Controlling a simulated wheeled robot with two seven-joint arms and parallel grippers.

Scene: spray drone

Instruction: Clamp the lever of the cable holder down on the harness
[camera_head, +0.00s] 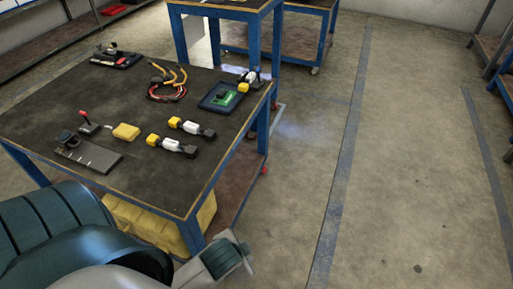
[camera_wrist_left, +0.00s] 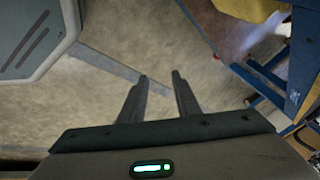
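The harness (camera_head: 168,84), a loose bundle of red, black and yellow cables, lies toward the back of the dark table in the head view. A small dark base with a red-tipped lever (camera_head: 86,118) stands upright near the table's left side. I cannot tell whether this is the cable holder; it is apart from the harness. A dark board with small fittings (camera_head: 118,58) lies at the back left, its details too small to tell. My left gripper (camera_wrist_left: 160,76) is open and empty over bare floor in the left wrist view. My right gripper is out of view.
The blue-framed table (camera_head: 50,106) also holds a yellow block (camera_head: 126,131), two white-yellow-black parts (camera_head: 172,146), a dark plate (camera_head: 98,157) and a green-topped tray (camera_head: 216,98). Floor to the right is clear.

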